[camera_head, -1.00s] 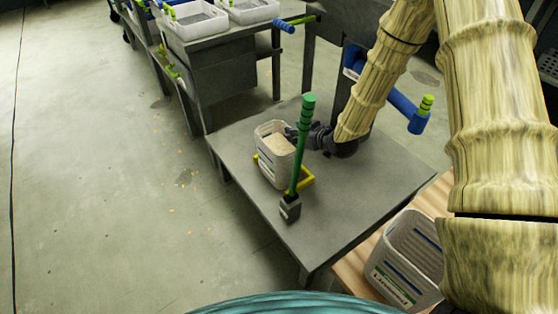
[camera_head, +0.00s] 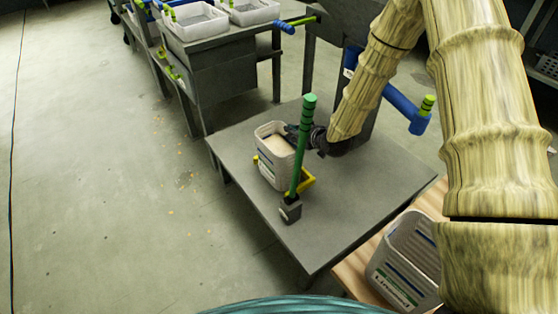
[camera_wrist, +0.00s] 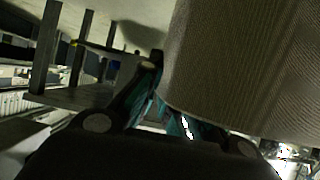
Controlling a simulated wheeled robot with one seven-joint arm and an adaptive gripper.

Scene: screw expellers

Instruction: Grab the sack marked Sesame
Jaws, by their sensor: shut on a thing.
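A white slatted container (camera_head: 274,172) with pale beige contents stands on the grey table in the head view. I cannot read a Sesame mark on it. My gripper (camera_head: 294,129) is at its upper right rim, just behind a green upright handle, and is shut on it. In the wrist view, a large pale surface with fine ribbing (camera_wrist: 245,70) fills the upper right, close to my teal fingers (camera_wrist: 163,112). The exact grip on the rim is partly hidden.
The green upright handle (camera_head: 302,145) and a yellow bracket (camera_head: 307,181) stand close to the container. A white crate marked Linseed (camera_head: 405,265) is on a wooden surface at lower right. The front of the grey table (camera_head: 350,220) is clear.

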